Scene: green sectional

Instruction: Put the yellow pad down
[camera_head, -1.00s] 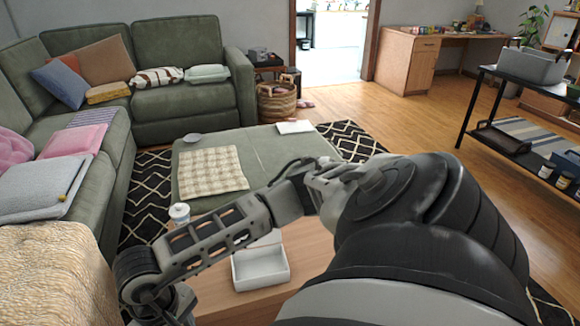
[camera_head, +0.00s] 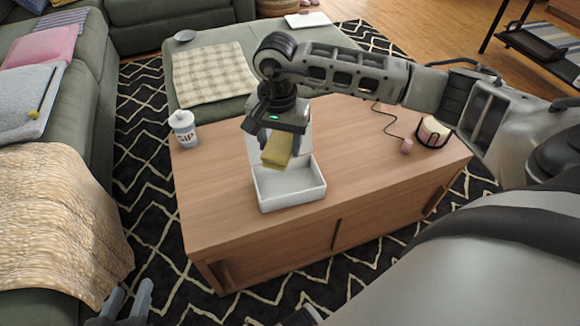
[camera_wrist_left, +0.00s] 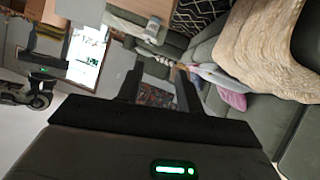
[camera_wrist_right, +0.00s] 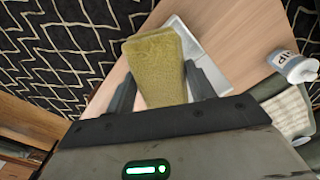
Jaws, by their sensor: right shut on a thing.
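The yellow pad (camera_head: 277,150) is held by my right gripper (camera_head: 277,137), above the open white box (camera_head: 292,203) on the wooden table (camera_head: 215,205). In the right wrist view the pad (camera_wrist_right: 157,65) sits tilted between the two fingers, with part of the white box (camera_wrist_right: 213,60) behind it. In the head view the pad overlaps the box's back part; a gap below it is hard to judge. My left gripper (camera_head: 128,302) is open and empty at the bottom left, away from the table. It also shows open in the left wrist view (camera_wrist_left: 158,90).
A white lidded cup (camera_head: 184,129) stands at the table's left corner. A round pink-and-black item (camera_head: 433,132) and a small corded pink thing (camera_head: 406,146) lie at the right. The tabletop left of the box is clear. A green ottoman (camera_head: 205,103) stands behind.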

